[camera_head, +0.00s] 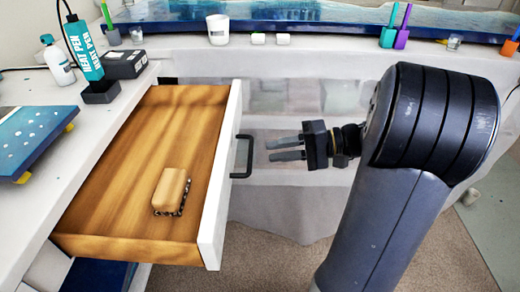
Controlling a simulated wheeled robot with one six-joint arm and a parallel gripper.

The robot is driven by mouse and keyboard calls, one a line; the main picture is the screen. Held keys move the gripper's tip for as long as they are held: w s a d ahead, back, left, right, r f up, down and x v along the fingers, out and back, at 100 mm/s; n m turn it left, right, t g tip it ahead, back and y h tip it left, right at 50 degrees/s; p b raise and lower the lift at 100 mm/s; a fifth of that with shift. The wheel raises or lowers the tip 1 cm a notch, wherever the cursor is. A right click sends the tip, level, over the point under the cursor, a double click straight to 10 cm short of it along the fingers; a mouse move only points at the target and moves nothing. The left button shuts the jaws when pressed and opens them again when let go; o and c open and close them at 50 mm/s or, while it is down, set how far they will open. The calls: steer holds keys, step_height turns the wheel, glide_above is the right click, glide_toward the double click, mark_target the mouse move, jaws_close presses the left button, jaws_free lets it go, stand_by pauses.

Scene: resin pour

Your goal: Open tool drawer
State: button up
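The tool drawer (118,214) is pulled well out of the white workbench on the left. It has a wooden interior, a white front panel (222,180) and a dark bar handle (242,157) on that front. A small wooden block-like brush (172,190) with dark bristles lies inside the drawer. My gripper (288,149) is to the right of the handle, its two grey fingers pointing left toward it. The fingers are parted with nothing visible between them, and a gap separates the tips from the handle.
The white bench top (100,120) holds a teal heat pen (84,50), a black box (124,64), a white bottle (58,62) and a blue panel (34,136). A covered table behind bears a white cup (218,30) and coloured holders. Carpet (270,262) shows below the drawer.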

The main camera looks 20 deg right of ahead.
mark_target(249, 153)
steer(key=v, duration=0.3)
steer(key=shift+s+d, duration=0.15)
steer(key=shift+d, duration=0.2)
steer(key=b+x, duration=0.1)
steer(key=x, duration=0.9)
steer(key=shift+a+b, duration=0.15)
steer(key=shift+b, duration=0.15)
steer(key=shift+a, duration=0.3)
steer(key=shift+w+a, duration=0.25)
